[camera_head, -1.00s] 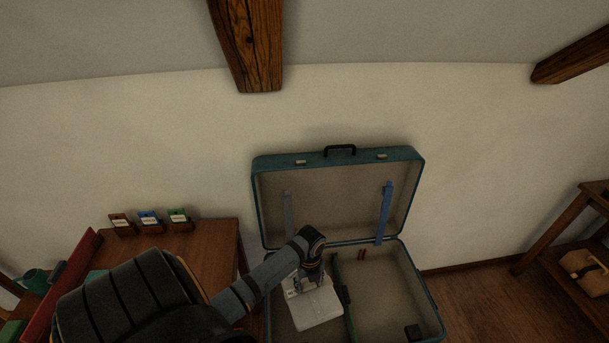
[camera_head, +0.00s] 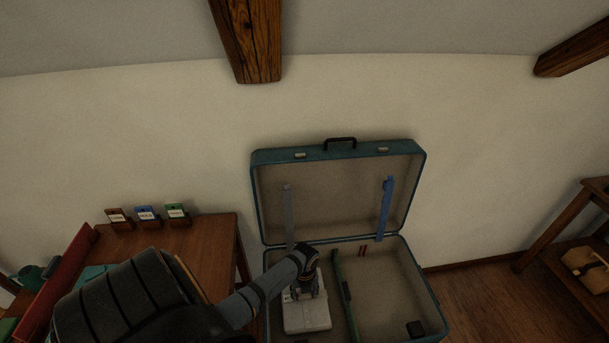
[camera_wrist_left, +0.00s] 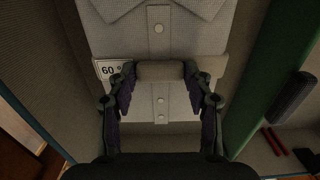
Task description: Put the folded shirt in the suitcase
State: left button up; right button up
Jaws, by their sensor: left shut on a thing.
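The folded shirt (camera_head: 308,316) is white with a collar and a button strip. In the head view it is in the left compartment of the open suitcase (camera_head: 339,156), beside the green divider (camera_head: 344,285). My left gripper (camera_head: 309,292) is shut on the shirt. In the left wrist view its fingers close on a beige band (camera_wrist_left: 160,71) across the shirt (camera_wrist_left: 160,30), with a tag reading 60 at its left. I cannot tell whether the shirt rests on the suitcase floor. My right gripper is not in view.
The suitcase lid stands open with blue and grey straps (camera_head: 385,208). The right compartment holds a small black item (camera_head: 415,328) and red items (camera_head: 362,251). A wooden table (camera_head: 195,245) with small labelled holders (camera_head: 147,217) stands at left. A shelf (camera_head: 580,225) stands at right.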

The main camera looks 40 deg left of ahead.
pick_arm(q)
jog(key=shift+w+f, duration=0.1)
jog(key=shift+f, duration=0.3)
jog(key=shift+f, duration=0.15)
jog(key=o, duration=1.5)
notch_tip(320, 180, up, 12)
jog(key=shift+r+p, duration=0.2)
jog(key=shift+p, duration=0.75)
